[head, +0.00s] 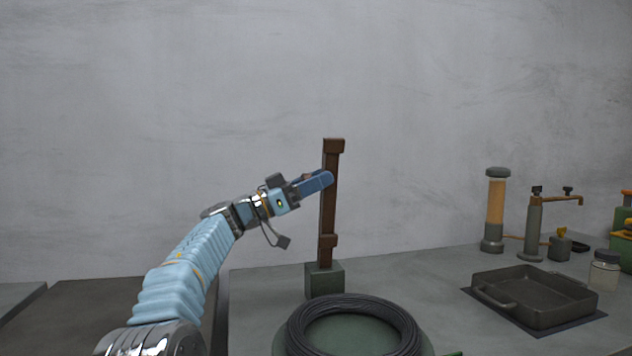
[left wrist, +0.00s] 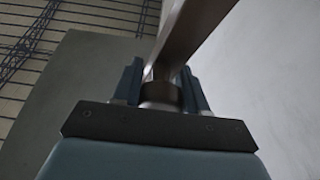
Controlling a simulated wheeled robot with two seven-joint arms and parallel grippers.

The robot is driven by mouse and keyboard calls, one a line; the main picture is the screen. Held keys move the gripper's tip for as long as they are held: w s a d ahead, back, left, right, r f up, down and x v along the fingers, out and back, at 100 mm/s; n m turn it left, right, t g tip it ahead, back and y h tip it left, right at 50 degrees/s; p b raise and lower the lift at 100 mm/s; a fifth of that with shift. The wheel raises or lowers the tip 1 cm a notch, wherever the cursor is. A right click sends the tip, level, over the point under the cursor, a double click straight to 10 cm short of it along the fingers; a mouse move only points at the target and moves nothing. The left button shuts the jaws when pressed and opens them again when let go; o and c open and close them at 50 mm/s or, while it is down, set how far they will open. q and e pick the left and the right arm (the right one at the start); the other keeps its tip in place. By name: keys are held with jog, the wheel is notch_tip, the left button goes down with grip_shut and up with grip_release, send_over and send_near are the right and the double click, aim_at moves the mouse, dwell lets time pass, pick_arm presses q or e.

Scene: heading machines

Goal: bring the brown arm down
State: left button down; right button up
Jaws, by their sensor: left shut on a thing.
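The brown arm (head: 328,215) stands upright in the head view, rising from a small dark green block (head: 324,281) on the grey table. My left gripper (head: 318,182) reaches it from the left in its upper half, below its top end. The gripper is shut on the brown arm. In the left wrist view the brown arm (left wrist: 190,40) passes between the two blue fingers (left wrist: 160,88). The exact contact between fingers and arm is partly hidden. My right gripper is in neither view.
A coil of dark wire (head: 352,327) lies on a round green base in front of the block. To the right are a black tray (head: 535,296), an orange cylinder (head: 495,208), a grey tap-like post (head: 534,228) and a jar (head: 604,272). A grey wall stands behind.

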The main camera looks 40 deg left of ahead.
pick_arm(q)
jog(key=s+d+f+m+g+h+b, duration=0.2)
jog(key=s+d+f+m+g+b, duration=0.2)
jog(key=m, duration=0.6)
jog(key=shift+s+d+f+h+b, duration=0.4)
jog(key=shift+s+d+f+b, duration=0.7)
jog(key=shift+s+d+b, duration=1)
jog(key=shift+w+d, duration=0.25)
jog(key=shift+w, duration=0.1)
jog(key=c, duration=0.6)
grip_release()
jog(key=v, duration=1.3)
jog(key=shift+s+a+f, duration=0.1)
jog(key=shift+s+a, duration=0.1)
jog(key=shift+a, duration=0.15)
